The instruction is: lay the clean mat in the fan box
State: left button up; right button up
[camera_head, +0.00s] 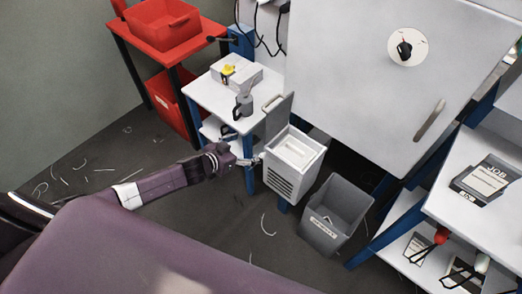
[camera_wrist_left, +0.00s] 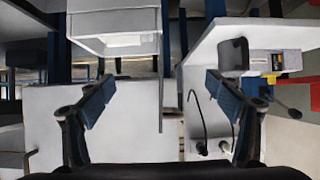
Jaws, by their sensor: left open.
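The fan box (camera_head: 280,180) is a white box with a slatted front, at the centre of the head view. Its grey door (camera_head: 279,117) stands open at the back left. A white flat piece (camera_head: 292,149) shows inside the box; I cannot tell for certain whether it is the clean mat. The fan box also shows at the top of the left wrist view (camera_wrist_left: 115,22). My left gripper (camera_head: 257,160) is just left of the box, and I cannot tell whether it touches it. In the left wrist view my left gripper (camera_wrist_left: 158,95) is open, with nothing between its fingers.
A white side table (camera_head: 205,93) behind holds a grey mug-like item (camera_head: 243,105) and a white box with a yellow object (camera_head: 229,70). A grey bin (camera_head: 335,211) stands right of the fan box. Light scraps litter the floor.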

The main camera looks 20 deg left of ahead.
pick_arm(q)
jog(key=a+r, duration=0.1)
jog(key=a, duration=0.8)
jog(key=shift+r, duration=0.15)
jog(key=shift+s, duration=0.1)
